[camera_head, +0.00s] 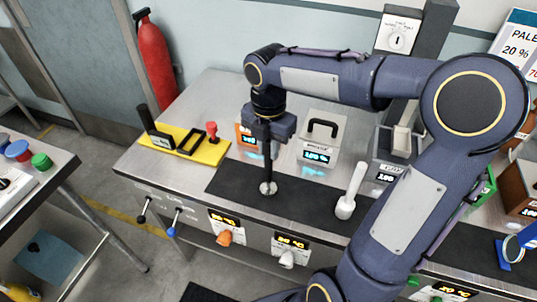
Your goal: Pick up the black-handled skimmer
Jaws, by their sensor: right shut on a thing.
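The black-handled skimmer (268,188) hangs upright below my right gripper (267,139), with its dark handle between the fingers and its small pale round head at the bottom. The head shows over the dark mat (226,181); I cannot tell whether it touches the mat. My right gripper is shut on the handle and points down. The upper part of the handle is hidden by the gripper. My left gripper is not in view.
A white ladle-like tool (351,190) stands to the right on the mat. Behind are an orange box (243,139) and a pale box with a black handle (321,138). A yellow tray (207,152) lies left. My right arm covers the right side.

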